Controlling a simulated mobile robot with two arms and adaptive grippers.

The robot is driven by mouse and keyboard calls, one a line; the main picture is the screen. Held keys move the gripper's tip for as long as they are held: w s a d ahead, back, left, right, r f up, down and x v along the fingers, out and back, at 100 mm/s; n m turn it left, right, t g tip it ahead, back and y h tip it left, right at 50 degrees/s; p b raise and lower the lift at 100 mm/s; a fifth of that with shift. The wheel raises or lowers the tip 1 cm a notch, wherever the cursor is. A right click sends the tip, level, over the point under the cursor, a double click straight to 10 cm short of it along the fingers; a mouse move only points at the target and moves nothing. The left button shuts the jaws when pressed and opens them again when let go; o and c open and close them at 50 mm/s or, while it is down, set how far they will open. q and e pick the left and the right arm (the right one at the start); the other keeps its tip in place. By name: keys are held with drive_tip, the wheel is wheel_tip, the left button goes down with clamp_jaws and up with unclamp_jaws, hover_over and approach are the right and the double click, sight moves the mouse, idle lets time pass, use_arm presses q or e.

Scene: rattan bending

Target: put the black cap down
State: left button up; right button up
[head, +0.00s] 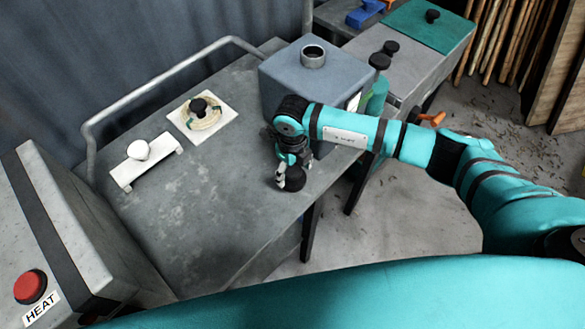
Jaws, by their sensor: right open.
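A black cap (294,182) rests on the grey metal table (200,215), near its front right edge. My right gripper (284,176) is pointed down at the cap with its jaws open. A pale fingertip shows at the cap's left side. The other finger is hard to make out against the dark cap, so I cannot tell whether the fingers touch it. My left gripper is not in view.
A blue-grey box (283,82) with an open metal collar (313,56) stands behind my right wrist. A white plate (186,122) with a black-knobbed round piece and a white holder (128,176) lie further left. The table's front middle is clear. A red HEAT button (30,286) is at lower left.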

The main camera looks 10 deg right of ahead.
sight(292, 170)
drive_tip(key=shift+r, duration=0.1)
drive_tip(key=shift+r, duration=0.2)
wheel_tip(292, 170, up, 12)
drive_tip(key=b, duration=0.4)
drive_tip(key=shift+f, duration=0.15)
